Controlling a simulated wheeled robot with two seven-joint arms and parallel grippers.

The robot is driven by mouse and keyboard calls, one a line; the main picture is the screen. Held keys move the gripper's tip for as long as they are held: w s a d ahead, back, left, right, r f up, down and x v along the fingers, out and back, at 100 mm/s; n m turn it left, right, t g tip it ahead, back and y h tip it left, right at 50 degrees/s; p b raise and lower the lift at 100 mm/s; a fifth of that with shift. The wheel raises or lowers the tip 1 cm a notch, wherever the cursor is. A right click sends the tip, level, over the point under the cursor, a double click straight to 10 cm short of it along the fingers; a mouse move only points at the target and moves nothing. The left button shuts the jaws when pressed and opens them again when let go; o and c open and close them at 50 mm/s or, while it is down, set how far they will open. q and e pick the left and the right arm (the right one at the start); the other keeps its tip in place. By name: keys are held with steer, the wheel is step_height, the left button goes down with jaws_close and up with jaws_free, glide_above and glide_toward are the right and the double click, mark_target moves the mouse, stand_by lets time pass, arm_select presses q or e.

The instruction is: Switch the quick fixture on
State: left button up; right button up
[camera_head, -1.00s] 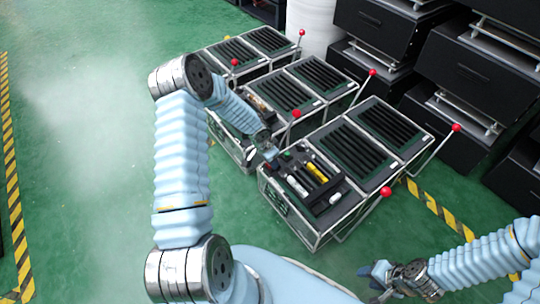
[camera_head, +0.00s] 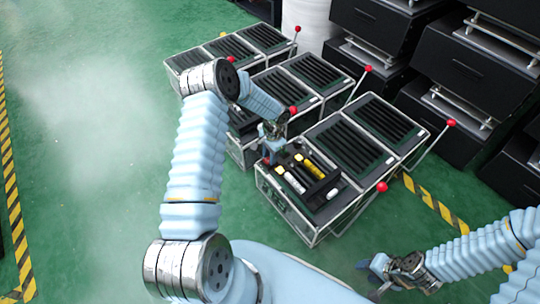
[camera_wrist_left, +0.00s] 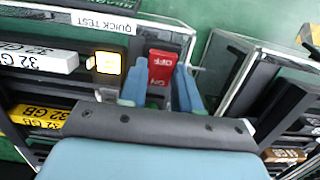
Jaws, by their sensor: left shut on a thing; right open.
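The quick fixture is the near case with a "QUICK TEST" label (camera_wrist_left: 106,22) in the left wrist view; its tray (camera_head: 334,197) shows in the head view. A red rocker switch (camera_wrist_left: 162,67), marked OFF and ON, sits beside a lit yellow-white square lamp (camera_wrist_left: 108,63). My left gripper (camera_wrist_left: 160,92) is shut on the red switch, with one blue finger on each side of it. My right gripper (camera_head: 372,274) is open and empty, low at the right.
White and yellow memory sticks (camera_head: 314,169) lie in the fixture tray. More slotted cases stand behind, with red-balled levers (camera_head: 382,186) along their right sides. Black cabinets (camera_head: 470,60) fill the back right.

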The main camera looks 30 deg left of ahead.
arm_select(q)
steer(key=o, duration=1.1)
steer(key=shift+c, duration=0.2)
step_height(320, 180, up, 14)
steer(key=w+p, duration=0.1)
steer(key=shift+w+d+f, duration=0.15)
steer(key=shift+w+d, duration=0.05)
steer(key=shift+d, duration=0.1)
